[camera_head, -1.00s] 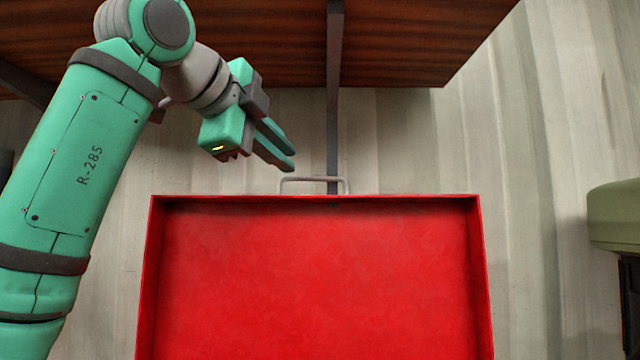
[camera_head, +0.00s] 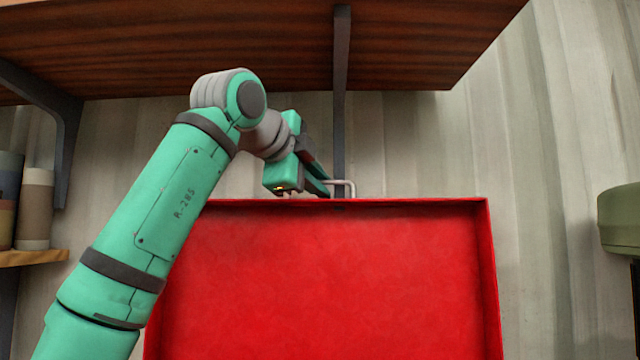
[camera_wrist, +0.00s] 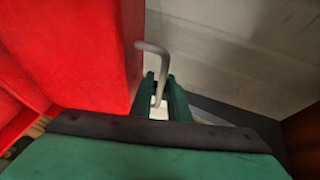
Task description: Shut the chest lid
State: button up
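The chest's red lid (camera_head: 340,280) stands open and fills the lower middle of the head view, with its hollow inner side facing me. It also fills the left of the wrist view (camera_wrist: 85,50). A thin grey handle (camera_head: 352,187) sticks out from the lid's top edge. My gripper (camera_head: 326,190) is at that edge, at the left part of the handle. In the wrist view, the two green fingers of my gripper (camera_wrist: 160,79) are apart, and the bent handle (camera_wrist: 158,56) runs down between them. I cannot tell if they touch it. The chest's body is not clearly seen.
A dark wooden shelf (camera_head: 220,45) on a metal bracket (camera_head: 341,120) hangs above my arm. A small shelf with canisters (camera_head: 36,210) is at the left. A green rounded object (camera_head: 620,220) is at the right. A pale corrugated wall (camera_head: 540,200) stands behind the lid.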

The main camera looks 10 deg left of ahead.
grip_shut()
dwell(1.4)
